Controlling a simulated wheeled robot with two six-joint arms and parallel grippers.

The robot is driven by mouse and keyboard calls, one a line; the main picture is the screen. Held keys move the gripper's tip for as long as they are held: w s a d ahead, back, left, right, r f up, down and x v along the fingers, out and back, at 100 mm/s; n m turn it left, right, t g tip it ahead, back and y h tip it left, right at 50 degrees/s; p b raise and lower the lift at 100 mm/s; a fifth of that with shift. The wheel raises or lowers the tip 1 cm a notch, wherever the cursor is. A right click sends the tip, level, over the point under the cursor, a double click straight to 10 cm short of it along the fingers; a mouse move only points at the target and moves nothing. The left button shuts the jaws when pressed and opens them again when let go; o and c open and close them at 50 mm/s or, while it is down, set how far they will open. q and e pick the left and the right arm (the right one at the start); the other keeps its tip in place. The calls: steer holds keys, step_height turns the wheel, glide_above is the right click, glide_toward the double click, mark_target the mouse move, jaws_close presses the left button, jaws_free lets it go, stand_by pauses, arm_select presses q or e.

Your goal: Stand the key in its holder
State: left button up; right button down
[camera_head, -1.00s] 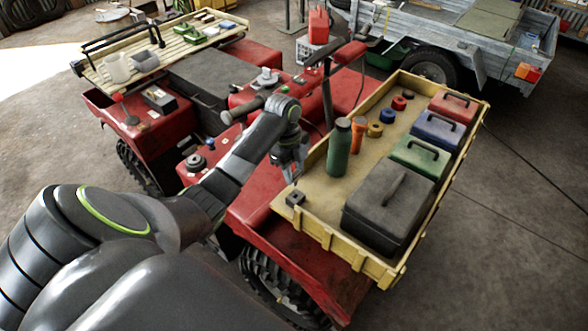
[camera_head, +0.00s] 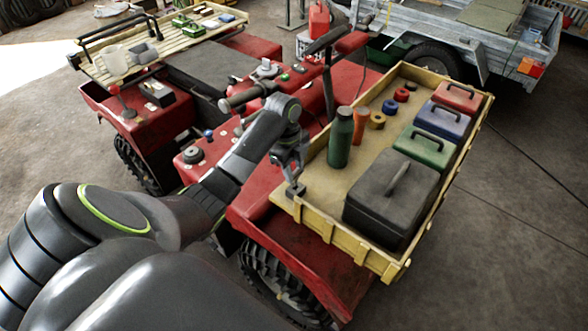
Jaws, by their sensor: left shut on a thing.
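The holder (camera_head: 296,191) is a small dark block at the near left corner of the tan cargo rack (camera_head: 313,179). My left gripper (camera_head: 293,179) points down directly over it, with its tips at or just above the block's top. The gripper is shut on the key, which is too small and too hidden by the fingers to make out. I cannot tell whether the key touches the holder or has entered it. My right gripper is not in view.
A green bottle (camera_head: 340,138) and an orange flashlight (camera_head: 359,126) stand behind the holder. A large dark toolbox (camera_head: 390,200) sits to the right, with green, blue and red cases beyond. Bare rack floor lies between holder and bottle.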

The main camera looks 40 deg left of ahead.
mark_target(295, 184)
arm_select(q)
steer(key=shift+f, duration=0.2)
stand_by(0.4)
steer(key=shift+f+b, duration=0.85)
steer(key=shift+f, duration=0.8)
steer(key=o, duration=1)
steer(key=shift+r, duration=0.1)
steer(key=shift+o, duration=0.2)
